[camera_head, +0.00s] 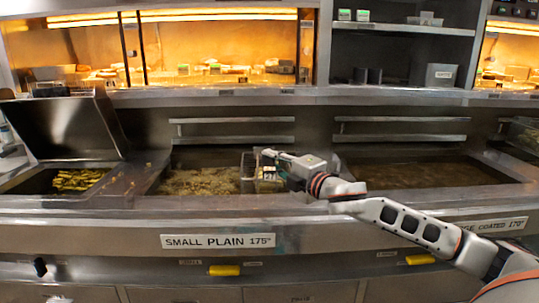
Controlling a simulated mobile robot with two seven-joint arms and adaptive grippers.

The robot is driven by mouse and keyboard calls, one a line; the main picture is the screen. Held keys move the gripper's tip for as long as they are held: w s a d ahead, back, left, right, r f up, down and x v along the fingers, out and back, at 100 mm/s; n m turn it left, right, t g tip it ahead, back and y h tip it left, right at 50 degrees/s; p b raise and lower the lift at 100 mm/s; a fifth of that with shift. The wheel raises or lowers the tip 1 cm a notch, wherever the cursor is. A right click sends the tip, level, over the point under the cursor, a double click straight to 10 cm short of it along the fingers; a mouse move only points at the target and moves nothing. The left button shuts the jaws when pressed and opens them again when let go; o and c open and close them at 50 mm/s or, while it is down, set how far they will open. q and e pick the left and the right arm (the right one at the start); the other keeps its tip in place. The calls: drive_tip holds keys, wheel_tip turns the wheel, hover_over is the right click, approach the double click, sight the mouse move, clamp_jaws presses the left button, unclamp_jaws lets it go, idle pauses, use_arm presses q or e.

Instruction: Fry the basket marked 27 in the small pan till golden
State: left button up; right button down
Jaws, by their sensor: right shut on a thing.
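The small pan, labelled "SMALL PLAIN 175°" (218,241), is the middle fryer well; its bubbling, foamy oil (200,182) shows on the left. A wire basket (247,172) is at the right part of this pan, with a yellowish tag (268,174) whose number starts with 2; the rest is too small to read surely. My right gripper (270,157) is shut on the basket at its top. The gripper and arm hide part of the basket, and its contents and depth in the oil cannot be told. My left gripper is not in view.
A right-hand well (420,174) with still brown oil bears a partly hidden "COATED 170°" label (503,223). A left well holds golden fries (77,180) beneath a raised metal lid (65,128). Yellow handles (224,270) line the front. A lit warming shelf (220,79) runs behind.

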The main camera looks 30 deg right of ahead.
wheel_tip(320, 180, down, 5)
drive_tip(key=shift+f+b, duration=0.1)
drive_tip(key=shift+b, duration=0.9)
drive_tip(key=shift+f, duration=0.6)
drive_tip(key=shift+f+b, duration=0.25)
drive_tip(key=shift+b, duration=0.1)
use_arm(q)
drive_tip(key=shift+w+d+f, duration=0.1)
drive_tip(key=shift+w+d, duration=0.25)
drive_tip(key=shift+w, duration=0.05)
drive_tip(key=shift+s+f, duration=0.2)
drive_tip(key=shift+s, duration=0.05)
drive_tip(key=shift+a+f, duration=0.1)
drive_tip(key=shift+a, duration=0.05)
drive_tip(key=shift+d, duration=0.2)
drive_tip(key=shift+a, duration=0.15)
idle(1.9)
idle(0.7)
